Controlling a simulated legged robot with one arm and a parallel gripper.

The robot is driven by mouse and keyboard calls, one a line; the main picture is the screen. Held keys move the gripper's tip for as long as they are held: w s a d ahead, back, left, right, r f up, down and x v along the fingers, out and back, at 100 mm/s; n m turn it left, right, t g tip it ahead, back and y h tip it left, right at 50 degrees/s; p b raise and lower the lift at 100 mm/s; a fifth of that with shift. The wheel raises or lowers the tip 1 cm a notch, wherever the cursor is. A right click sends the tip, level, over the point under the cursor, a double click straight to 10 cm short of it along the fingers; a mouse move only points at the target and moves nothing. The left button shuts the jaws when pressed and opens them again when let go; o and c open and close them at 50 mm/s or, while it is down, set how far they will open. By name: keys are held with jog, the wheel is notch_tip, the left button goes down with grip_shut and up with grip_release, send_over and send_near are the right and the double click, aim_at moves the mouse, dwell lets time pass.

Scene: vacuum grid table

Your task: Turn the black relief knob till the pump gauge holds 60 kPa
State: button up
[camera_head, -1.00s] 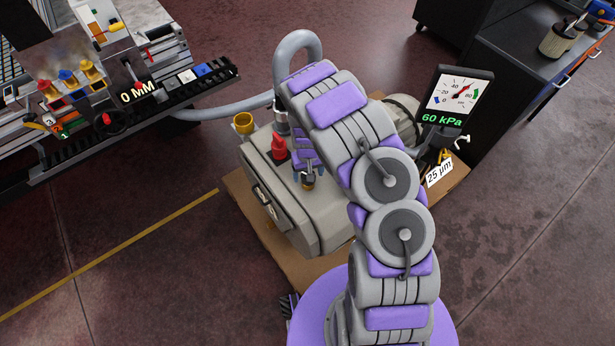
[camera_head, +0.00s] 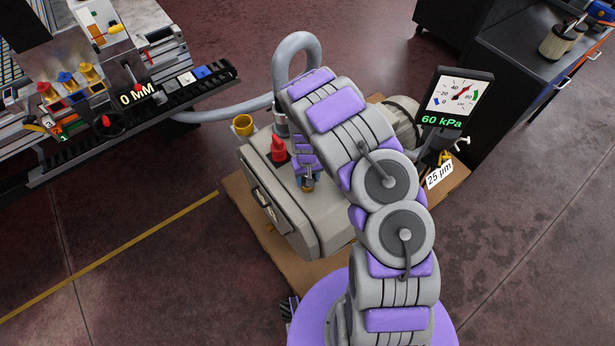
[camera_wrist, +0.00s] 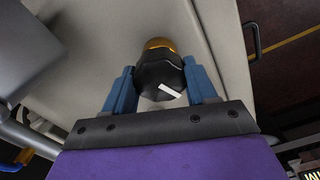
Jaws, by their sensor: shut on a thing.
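The black relief knob (camera_wrist: 160,76) has a white mark and a brass collar (camera_wrist: 158,43) beyond it. In the wrist view it sits between the two blue fingers of my gripper (camera_wrist: 162,88), which is shut on it. In the head view my gripper (camera_head: 307,182) is over the top of the grey pump (camera_head: 325,220), and the arm hides part of the pump. The pump gauge (camera_head: 455,97) has a dial and a green digital readout of 60 kPa. Its red needle points up and to the right.
A red part (camera_head: 279,150) and a brass cup (camera_head: 243,125) stand on the pump close to my gripper. A grey hose (camera_head: 225,108) runs left to the machine table (camera_head: 130,112), whose label reads 0 MM. A 25 µm tag (camera_head: 440,174) hangs below the gauge. Floor is clear at lower left.

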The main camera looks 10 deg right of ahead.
jog(key=shift+c, duration=0.8)
jog(key=shift+m+p, duration=0.4)
jog(key=o, duration=1.1)
jog(key=shift+c, duration=0.2)
notch_tip(320, 180, up, 17)
jog(key=p, duration=0.4)
jog(key=shift+r, duration=0.15)
